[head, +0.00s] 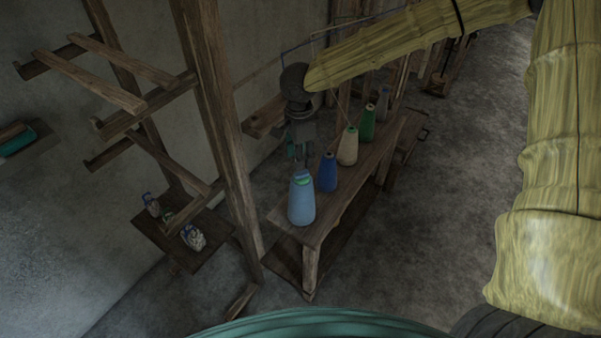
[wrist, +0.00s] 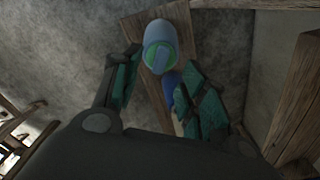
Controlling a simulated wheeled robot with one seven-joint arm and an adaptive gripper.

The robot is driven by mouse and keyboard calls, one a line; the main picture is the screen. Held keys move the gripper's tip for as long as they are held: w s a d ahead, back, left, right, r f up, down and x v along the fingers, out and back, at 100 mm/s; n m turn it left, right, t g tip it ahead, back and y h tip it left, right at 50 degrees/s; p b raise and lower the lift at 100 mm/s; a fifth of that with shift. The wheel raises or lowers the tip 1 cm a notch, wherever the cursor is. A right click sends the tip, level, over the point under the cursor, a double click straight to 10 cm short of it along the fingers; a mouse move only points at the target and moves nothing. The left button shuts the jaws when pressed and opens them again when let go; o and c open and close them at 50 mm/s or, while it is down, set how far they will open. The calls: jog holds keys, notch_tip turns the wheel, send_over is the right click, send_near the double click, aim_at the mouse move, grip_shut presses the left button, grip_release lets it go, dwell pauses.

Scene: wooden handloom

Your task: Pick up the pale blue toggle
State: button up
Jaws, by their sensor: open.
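The pale blue toggle (head: 302,174) sits on a green top on the nearest light blue yarn cone (head: 302,205). In the wrist view the toggle (wrist: 161,57) is a pale bar across the round green face at the top centre. The cone stands upright at the near end of a wooden bench (head: 335,222). My gripper (head: 301,156) is above the toggle, its fingers pointing down. In the wrist view my gripper (wrist: 160,62) is open, with a teal-padded finger on either side of the toggle. Nothing is visibly held.
A dark blue cone (head: 327,172) stands just behind, then a cream cone (head: 348,146), a green cone (head: 367,123) and a grey one (head: 383,104) along the bench. A wooden loom post (head: 222,130) rises to the left. Open floor (head: 440,190) lies to the right.

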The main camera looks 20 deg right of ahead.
aim_at(300, 174)
jog(key=shift+w+f+p, duration=0.15)
jog(key=shift+f+p, duration=0.65)
jog(key=shift+f, duration=2.65)
jog(key=shift+c, duration=0.4)
jog(key=c, duration=0.7)
